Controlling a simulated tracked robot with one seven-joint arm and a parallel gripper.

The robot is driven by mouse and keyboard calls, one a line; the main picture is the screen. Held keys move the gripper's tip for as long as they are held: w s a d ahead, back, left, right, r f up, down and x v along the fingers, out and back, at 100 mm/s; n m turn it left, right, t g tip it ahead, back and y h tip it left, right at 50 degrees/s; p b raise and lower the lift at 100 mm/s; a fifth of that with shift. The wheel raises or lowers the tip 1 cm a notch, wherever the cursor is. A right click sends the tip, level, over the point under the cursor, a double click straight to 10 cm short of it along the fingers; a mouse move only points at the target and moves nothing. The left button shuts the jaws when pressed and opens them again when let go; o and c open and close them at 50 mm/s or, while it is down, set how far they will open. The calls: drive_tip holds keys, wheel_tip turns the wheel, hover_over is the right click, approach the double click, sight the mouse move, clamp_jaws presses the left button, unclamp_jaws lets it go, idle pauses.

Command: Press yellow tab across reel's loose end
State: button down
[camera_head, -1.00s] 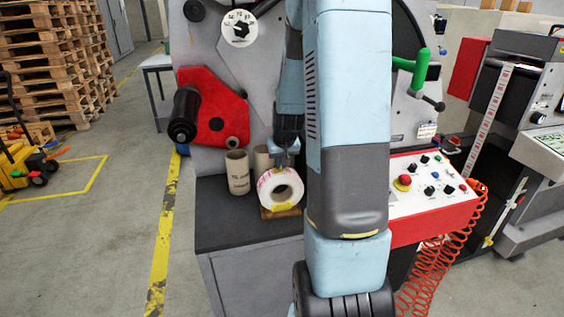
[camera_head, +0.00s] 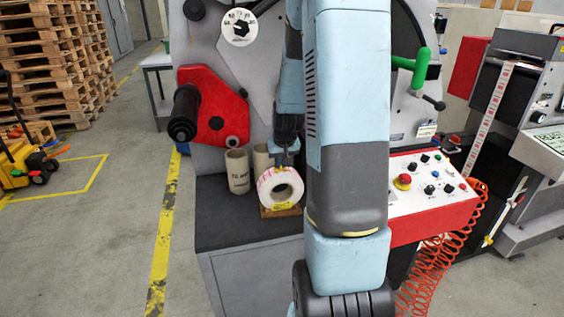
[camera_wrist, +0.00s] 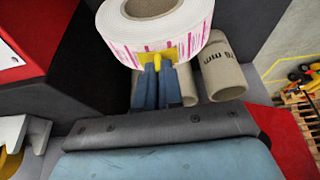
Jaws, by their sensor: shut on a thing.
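The white label reel (camera_head: 268,190) with pink print stands upright on a small brown support (camera_head: 281,211) on the dark bench top. My gripper (camera_head: 284,160) is at the top of the reel in the head view. In the wrist view its blue fingers (camera_wrist: 157,73) are shut on a yellow tab (camera_wrist: 146,56), right at the printed outer face of the reel (camera_wrist: 125,42). The tab looks to be against that face, but I cannot tell how firmly it touches. The reel's loose end cannot be made out.
Two brown cardboard cores (camera_head: 237,171) stand just behind and left of the reel. The red bracket with a black roller (camera_head: 184,113) is above left. The control panel (camera_head: 432,190) is right, beyond my arm. The bench top (camera_head: 225,225) is clear at front left.

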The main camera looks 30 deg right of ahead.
idle(0.3)
drive_tip(key=c, duration=1.2)
unclamp_jaws()
drive_tip(key=v, duration=1.3)
drive_tip(key=shift+s+r, duration=0.2)
drive_tip(key=shift+r, duration=0.05)
drive_tip(key=shift+a, duration=0.1)
drive_tip(key=s+a+r+n, duration=0.1)
drive_tip(key=s+a+r, duration=0.4)
drive_tip(key=s+a, duration=0.3)
drive_tip(key=s+a+r+n+t+y, duration=0.1)
drive_tip(key=s+a+r, duration=0.5)
drive_tip(key=s, duration=0.6)
drive_tip(key=shift+a+n, duration=0.6)
drive_tip(key=shift+a, duration=0.65)
